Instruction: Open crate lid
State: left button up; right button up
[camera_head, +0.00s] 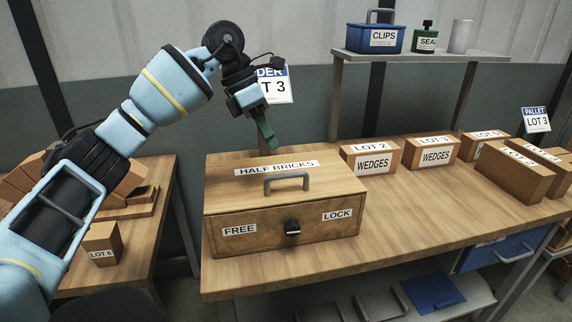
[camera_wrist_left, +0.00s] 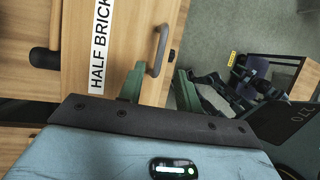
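The wooden crate (camera_head: 225,245) stands on the bench with its lid (camera_head: 230,188) down. The lid bears a HALF BRICKS label and a grey handle (camera_head: 287,179), also seen in the left wrist view (camera_wrist_left: 161,50). A dark knob (camera_head: 292,227) sits on the crate front between the FREE and LOCK labels; I cannot tell which way it is turned. My left gripper (camera_head: 266,136) is above the back of the lid, apart from the handle. In the left wrist view its green fingers (camera_wrist_left: 158,88) are spread with nothing held between them. My right gripper is not visible in the head view.
Wedge boxes (camera_head: 369,159) stand right of the crate, with more bricks (camera_head: 515,171) farther right. A shelf (camera_head: 425,55) behind holds a blue CLIPS box (camera_head: 376,38). A side table at left holds bricks and a LOT 5 block (camera_head: 102,244). Bench in front of the boxes is clear.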

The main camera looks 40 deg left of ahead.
pick_arm(q)
jog(key=shift+x, duration=3.95)
jog(key=shift+s, duration=0.1)
jog(key=shift+c, duration=0.4)
grip_shut()
